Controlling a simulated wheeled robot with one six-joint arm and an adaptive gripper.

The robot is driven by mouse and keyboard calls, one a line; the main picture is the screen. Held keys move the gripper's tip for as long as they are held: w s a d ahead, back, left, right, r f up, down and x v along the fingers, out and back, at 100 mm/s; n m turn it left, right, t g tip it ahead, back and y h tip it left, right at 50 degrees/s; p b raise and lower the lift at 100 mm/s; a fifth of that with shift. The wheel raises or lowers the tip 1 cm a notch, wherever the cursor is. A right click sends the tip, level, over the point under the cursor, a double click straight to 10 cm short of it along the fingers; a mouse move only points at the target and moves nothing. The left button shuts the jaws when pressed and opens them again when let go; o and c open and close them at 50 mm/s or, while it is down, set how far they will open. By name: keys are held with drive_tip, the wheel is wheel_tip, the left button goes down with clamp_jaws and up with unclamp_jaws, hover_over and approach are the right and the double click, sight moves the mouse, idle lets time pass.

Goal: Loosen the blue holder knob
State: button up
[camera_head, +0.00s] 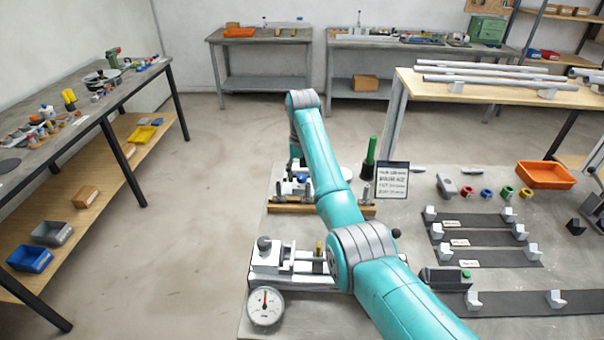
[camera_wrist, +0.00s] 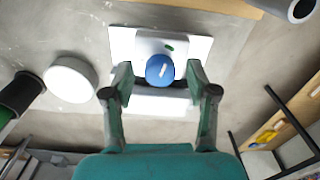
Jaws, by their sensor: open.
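The blue holder knob (camera_wrist: 160,70) is round with a white mark on its top, in the upper middle of the wrist view. It sits on a white holder block (camera_wrist: 122,42) with a small green spot beside the knob. My gripper (camera_wrist: 160,76) is open, with one finger on either side of the knob; I see gaps and cannot tell how far down the fingers reach. In the head view the holder (camera_head: 283,188) shows behind my arm, with a bit of blue (camera_head: 302,178); my gripper is mostly hidden there.
A wooden bar (camera_head: 290,208) lies in front of the holder. A green-handled tool (camera_head: 370,155) and a sign (camera_head: 392,181) stand to its right. A white clamp (camera_head: 268,258) and a dial gauge (camera_head: 265,306) are nearer. A white round part (camera_wrist: 71,79) lies left of the gripper.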

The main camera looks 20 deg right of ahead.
clamp_jaws()
drive_tip(key=shift+n, duration=0.4)
drive_tip(key=n, duration=0.4)
drive_tip(key=shift+n, duration=0.3)
drive_tip(key=n, duration=0.4)
drive_tip(key=shift+n, duration=0.3)
drive_tip(key=n, duration=0.4)
drive_tip(key=shift+n, duration=0.3)
drive_tip(key=n, duration=0.4)
drive_tip(key=shift+n, duration=0.7)
